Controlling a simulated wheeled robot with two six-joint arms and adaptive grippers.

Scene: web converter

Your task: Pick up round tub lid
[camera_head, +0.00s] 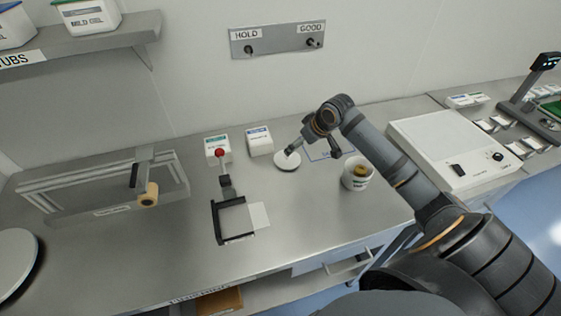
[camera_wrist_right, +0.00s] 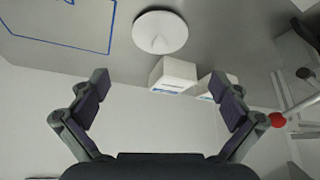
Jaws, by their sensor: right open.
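The round tub lid (camera_head: 287,163) is a white disc lying flat on the steel bench, left of the open tub. It also shows in the right wrist view (camera_wrist_right: 160,33) at the top middle, with a small pointed mark near its centre. My right gripper (camera_head: 313,152) is above the bench by the lid, and one finger overlaps the lid's far edge in the head view. In the right wrist view its two fingers (camera_wrist_right: 160,82) are spread wide with nothing between them, and the lid is beyond them. My left gripper is not in view.
Two small white boxes (camera_head: 259,145) stand behind left. A blue outline (camera_wrist_right: 68,45) marks the bench. A red-knobbed fixture (camera_head: 236,221) and a white scale-like device (camera_head: 440,150) flank the area.

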